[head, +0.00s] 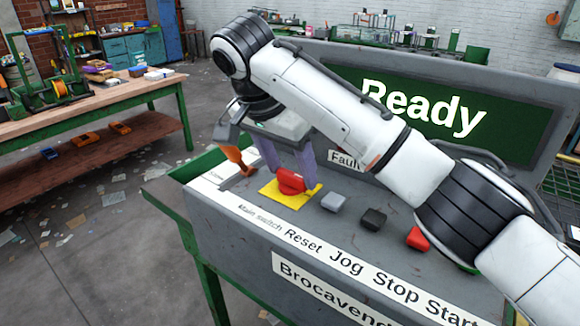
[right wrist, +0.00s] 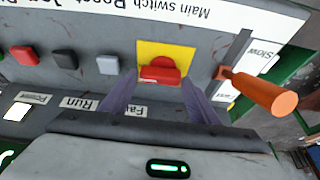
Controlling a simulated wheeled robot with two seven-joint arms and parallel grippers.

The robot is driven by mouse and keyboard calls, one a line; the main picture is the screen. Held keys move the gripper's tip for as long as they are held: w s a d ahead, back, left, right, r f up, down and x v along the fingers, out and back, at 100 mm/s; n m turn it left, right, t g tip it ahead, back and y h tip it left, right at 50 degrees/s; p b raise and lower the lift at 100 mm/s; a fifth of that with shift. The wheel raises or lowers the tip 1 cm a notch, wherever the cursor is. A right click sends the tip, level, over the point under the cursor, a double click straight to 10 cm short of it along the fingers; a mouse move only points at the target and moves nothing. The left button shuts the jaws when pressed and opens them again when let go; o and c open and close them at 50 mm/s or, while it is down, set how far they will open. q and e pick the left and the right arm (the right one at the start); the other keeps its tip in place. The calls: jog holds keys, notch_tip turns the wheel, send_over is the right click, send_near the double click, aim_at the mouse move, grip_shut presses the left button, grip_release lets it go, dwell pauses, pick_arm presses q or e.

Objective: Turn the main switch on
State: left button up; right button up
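The main switch is a red knob (head: 291,181) on a yellow plate (head: 268,192), at the left end of the grey console, above the "Main switch" label. In the right wrist view the knob (right wrist: 160,72) lies crosswise on its yellow plate (right wrist: 165,48). My right gripper (head: 292,172) is open just over the switch, pointing down. Its two purple fingers stand one on each side of the knob, seen also in the right wrist view (right wrist: 159,77). I cannot tell whether they touch it. My left gripper is out of view.
An orange lever (head: 234,158) stands close left of the switch. Grey (head: 333,202), black (head: 373,219) and red (head: 417,239) buttons line up to the right. A green screen (head: 440,112) reading "Ready" rises behind. A workbench (head: 100,118) stands apart at left.

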jog(key=shift+o, duration=1.3)
jog(key=v, duration=1)
jog(key=shift+r, duration=0.2)
jog(key=shift+s, duration=0.1)
